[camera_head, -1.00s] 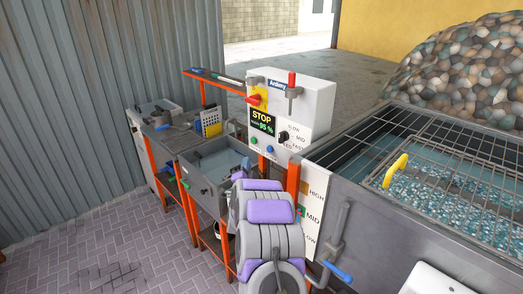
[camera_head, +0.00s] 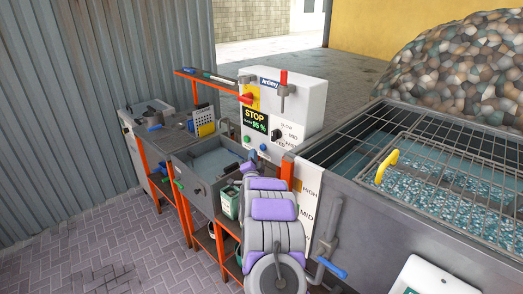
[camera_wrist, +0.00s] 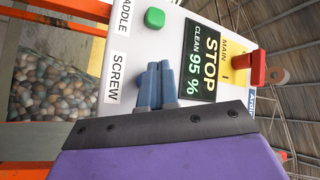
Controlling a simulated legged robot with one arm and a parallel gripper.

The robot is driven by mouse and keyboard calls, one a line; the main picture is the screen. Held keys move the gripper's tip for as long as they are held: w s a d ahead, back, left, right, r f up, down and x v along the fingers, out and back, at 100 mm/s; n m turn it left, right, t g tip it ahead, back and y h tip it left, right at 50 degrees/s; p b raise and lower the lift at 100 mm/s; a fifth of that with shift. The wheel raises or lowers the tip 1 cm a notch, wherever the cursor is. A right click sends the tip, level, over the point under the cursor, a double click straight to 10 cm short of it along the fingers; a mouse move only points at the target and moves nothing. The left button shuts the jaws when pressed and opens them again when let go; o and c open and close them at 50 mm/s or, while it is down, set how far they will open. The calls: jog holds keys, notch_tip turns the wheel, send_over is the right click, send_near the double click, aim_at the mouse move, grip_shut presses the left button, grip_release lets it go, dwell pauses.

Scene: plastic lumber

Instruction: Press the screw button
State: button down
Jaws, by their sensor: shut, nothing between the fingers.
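The white control box (camera_head: 300,105) stands ahead, with a STOP display (camera_head: 255,121) reading 95 %. Below the display are a green button (camera_head: 247,140) and a blue button (camera_head: 263,147). In the wrist view, the box appears turned sideways, with a SCREW label (camera_wrist: 116,78) and a green button (camera_wrist: 155,18) by the PADDLE label (camera_wrist: 124,16). My gripper (camera_wrist: 160,68) is shut and empty, its blue-grey fingertips in front of the panel beside the SCREW label. The fingers mostly cover the button there; I cannot tell whether they touch it. In the head view, my gripper (camera_head: 248,166) is below the buttons.
A red main switch (camera_head: 246,98) and a red-handled lever (camera_head: 283,84) are on the box. A metal tank with a wire grate and yellow handle (camera_head: 386,166) is at the right. A sink bench (camera_head: 195,170) stands left. The paved floor at the lower left is clear.

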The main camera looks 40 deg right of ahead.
jog(key=shift+d, duration=0.75)
jog(key=shift+d, duration=0.1)
dwell(1.5)
jog(key=shift+d+r, duration=0.1)
jog(key=shift+d, duration=0.15)
jog(key=shift+d+b, duration=0.35)
jog(key=shift+d, duration=0.15)
dwell(0.7)
jog(key=shift+a, duration=0.15)
dwell(0.3)
jog(key=shift+a, duration=0.75)
jog(key=a, duration=0.5)
jog(key=shift+s, duration=0.2)
